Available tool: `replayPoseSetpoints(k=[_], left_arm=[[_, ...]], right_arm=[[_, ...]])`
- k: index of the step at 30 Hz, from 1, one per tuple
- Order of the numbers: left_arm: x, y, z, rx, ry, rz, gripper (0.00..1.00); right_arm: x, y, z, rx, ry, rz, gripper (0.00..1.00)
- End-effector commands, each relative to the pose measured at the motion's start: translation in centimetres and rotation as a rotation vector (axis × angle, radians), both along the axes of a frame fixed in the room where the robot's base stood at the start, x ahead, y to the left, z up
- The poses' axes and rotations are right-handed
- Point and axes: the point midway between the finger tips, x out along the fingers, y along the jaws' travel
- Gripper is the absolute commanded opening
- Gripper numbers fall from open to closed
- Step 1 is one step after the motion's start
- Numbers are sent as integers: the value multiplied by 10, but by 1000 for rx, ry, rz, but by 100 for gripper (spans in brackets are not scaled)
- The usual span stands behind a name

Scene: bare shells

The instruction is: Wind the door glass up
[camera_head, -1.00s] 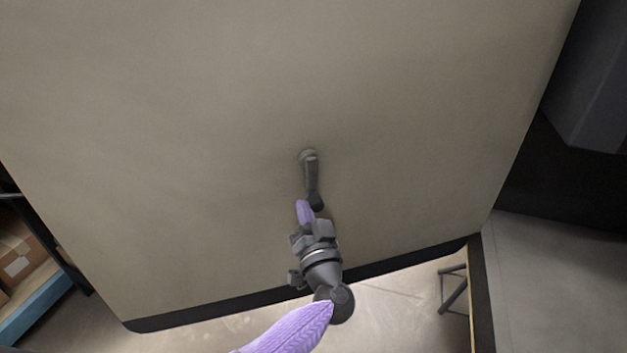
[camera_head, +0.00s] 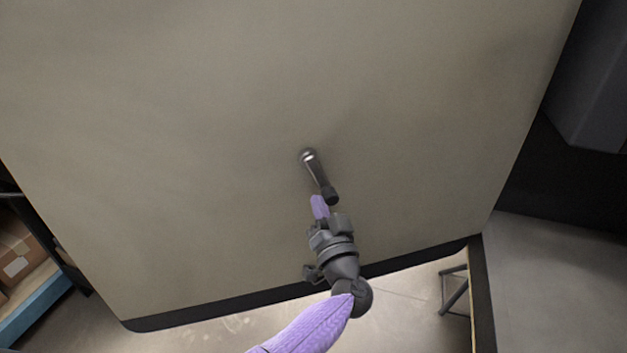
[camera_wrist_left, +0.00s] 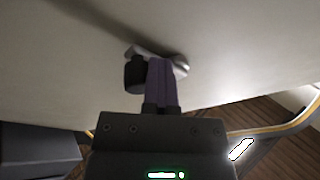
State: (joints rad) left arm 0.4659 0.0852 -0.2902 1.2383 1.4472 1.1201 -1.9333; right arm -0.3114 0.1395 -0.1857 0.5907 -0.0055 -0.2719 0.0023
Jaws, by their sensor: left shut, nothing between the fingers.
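The window crank (camera_head: 315,172) is a grey lever on the beige door panel (camera_head: 180,130). Its hub is at the top, and its arm points down and slightly right to a dark knob (camera_head: 329,195). My left gripper (camera_head: 319,206), with purple fingers, is shut and empty just below and left of the knob. In the left wrist view the closed fingers (camera_wrist_left: 161,82) are beside the dark knob (camera_wrist_left: 136,74), in front of the crank arm (camera_wrist_left: 178,64). I cannot tell whether they touch it. No door glass shows, and my right gripper is not in view.
The panel's dark lower edge (camera_head: 230,303) runs below the gripper. Shelving with cardboard boxes (camera_head: 18,262) stands at lower left. A dark-legged stand (camera_head: 455,290) is at lower right. The panel around the crank is clear.

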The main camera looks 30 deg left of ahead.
Motion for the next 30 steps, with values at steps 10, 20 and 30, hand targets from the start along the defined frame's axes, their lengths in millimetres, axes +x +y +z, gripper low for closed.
replayPoseSetpoints(k=[10,20,30], left_arm=[[9,-8,0,-1,2,-10,0],[20,-17,9,0,-1,-11,0],[25,-20,12,-2,-1,-8,0]], right_arm=[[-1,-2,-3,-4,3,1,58],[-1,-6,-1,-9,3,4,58],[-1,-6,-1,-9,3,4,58]])
